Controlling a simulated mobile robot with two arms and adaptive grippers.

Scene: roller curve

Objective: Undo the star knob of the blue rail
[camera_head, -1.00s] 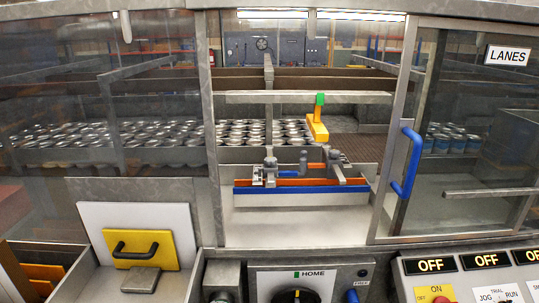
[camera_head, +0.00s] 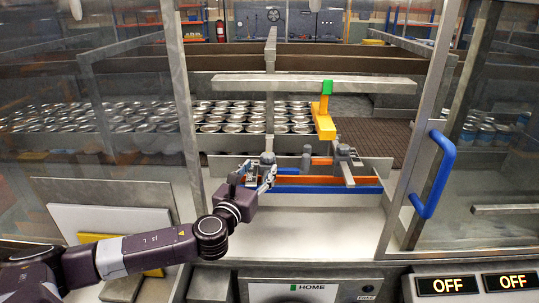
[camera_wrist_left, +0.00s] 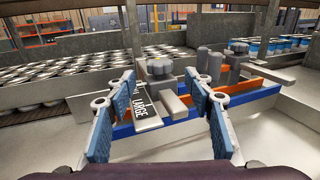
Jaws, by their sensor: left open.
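The blue rail (camera_head: 330,190) lies in the opening behind the front ledge, with an orange rail (camera_head: 300,181) just behind it. A grey star knob (camera_head: 267,158) stands on a clamp at its left end, and another grey knob (camera_head: 342,151) stands at its right. My left gripper (camera_head: 256,178) is at the left knob. In the left wrist view, my left gripper (camera_wrist_left: 160,88) is open and empty, its blue-padded fingers on either side of the left star knob (camera_wrist_left: 160,68), which is beyond the tips. The blue rail (camera_wrist_left: 257,97) runs behind the fingers there. My right gripper is not in view.
A plate marked LARGE (camera_wrist_left: 140,104) lies by the left clamp. A yellow arm with a green top (camera_head: 324,120) hangs behind the rail. The blue door handle (camera_head: 435,175) is at the right. Rows of cans (camera_head: 228,118) stand behind. The ledge in front is clear.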

